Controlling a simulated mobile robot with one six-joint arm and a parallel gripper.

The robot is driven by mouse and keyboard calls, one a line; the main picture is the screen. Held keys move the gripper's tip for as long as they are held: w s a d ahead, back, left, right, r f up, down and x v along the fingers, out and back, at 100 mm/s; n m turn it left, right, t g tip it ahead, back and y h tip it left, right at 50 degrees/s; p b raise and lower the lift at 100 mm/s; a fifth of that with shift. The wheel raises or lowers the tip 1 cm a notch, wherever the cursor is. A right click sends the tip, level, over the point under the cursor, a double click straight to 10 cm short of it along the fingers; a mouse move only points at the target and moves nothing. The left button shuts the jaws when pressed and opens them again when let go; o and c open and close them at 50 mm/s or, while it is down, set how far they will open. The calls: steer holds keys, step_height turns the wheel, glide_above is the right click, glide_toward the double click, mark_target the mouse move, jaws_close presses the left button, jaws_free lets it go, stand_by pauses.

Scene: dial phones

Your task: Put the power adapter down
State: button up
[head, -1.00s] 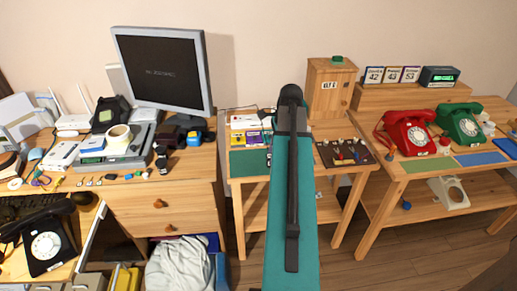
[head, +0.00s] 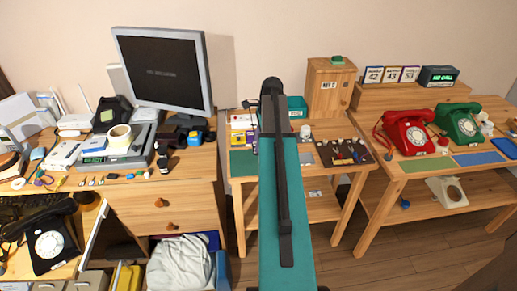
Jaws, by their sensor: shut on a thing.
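My teal arm with its dark strip rises through the middle of the head view and reaches over the small middle table (head: 236,187). My gripper is hidden behind the arm, so its jaws and anything between them do not show. I cannot make out the power adapter for certain. A small dark item with a thin cable (head: 250,104) shows just left of the arm's upper end, at the back of the table. I cannot tell what it is.
On the middle table are a green mat (head: 243,163), a teal box (head: 297,103), a dark tray of small parts (head: 345,152) and a wooden cabinet (head: 328,88). Red (head: 408,132) and green (head: 459,123) phones stand right. A monitor (head: 163,72) stands left.

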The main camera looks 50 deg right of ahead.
steer(key=shift+f, duration=0.1)
steer(key=shift+f+p, duration=0.5)
steer(key=shift+f, duration=1.15)
steer(key=shift+f, duration=0.15)
steer(key=o, duration=0.8)
step_height(320, 180, up, 12)
steer(key=s+d+b, duration=0.1)
steer(key=b, duration=0.1)
steer(key=shift+s+d, duration=0.3)
steer(key=shift+d, duration=0.1)
